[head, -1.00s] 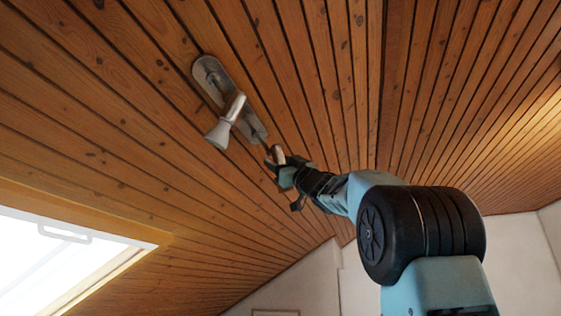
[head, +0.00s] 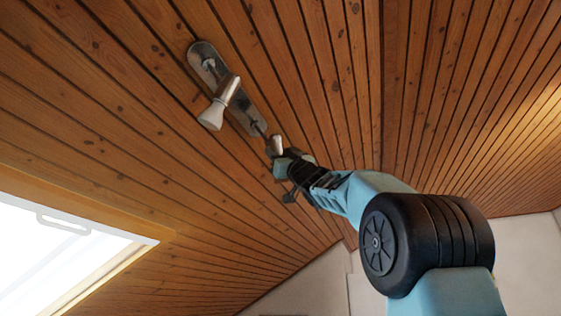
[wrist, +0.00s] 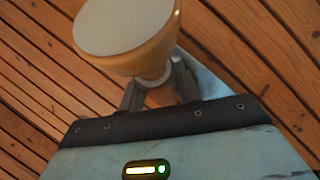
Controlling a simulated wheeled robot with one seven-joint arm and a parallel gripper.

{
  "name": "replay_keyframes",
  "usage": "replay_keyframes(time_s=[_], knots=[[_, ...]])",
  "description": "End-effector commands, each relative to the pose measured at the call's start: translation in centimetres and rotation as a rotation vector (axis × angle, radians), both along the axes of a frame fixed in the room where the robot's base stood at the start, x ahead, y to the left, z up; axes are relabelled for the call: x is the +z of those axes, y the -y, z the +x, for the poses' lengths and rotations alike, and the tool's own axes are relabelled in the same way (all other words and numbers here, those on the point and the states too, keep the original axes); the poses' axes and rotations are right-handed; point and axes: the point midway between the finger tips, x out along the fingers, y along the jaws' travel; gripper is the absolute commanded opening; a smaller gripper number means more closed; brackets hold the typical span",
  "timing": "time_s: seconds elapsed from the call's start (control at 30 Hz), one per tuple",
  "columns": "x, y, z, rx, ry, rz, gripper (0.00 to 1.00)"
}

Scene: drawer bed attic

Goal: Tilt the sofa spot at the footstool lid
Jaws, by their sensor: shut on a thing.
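A ceiling light has a long metal plate (head: 205,62) fixed to the sloped wooden ceiling. The spot at my gripper (head: 277,157) shows as a small pale shape (head: 277,144) at the plate's near end. In the wrist view this spot (wrist: 122,28) is large, with a pale round face and a tan flared rim. My gripper's dark fingers (wrist: 156,88) are shut on its narrow neck below the flare. The footstool and its lid are in neither view.
A second spot (head: 217,105) with a flared head hangs from the plate, left of my gripper. A bright skylight (head: 60,250) is at lower left. Wooden boards lie close behind the light. The air below the ceiling looks clear.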

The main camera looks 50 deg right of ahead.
Motion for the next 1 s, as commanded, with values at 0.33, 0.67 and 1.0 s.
replay_keyframes(time_s=[0.33,0.67,1.0], knots=[[0.0,0.1,0.0,-0.001,-0.001,0.002,0.55],[-0.5,0.0,-0.2,-0.001,-0.002,0.001,0.55],[-5.2,-0.3,-4.1,-0.002,-0.002,0.001,0.55]])
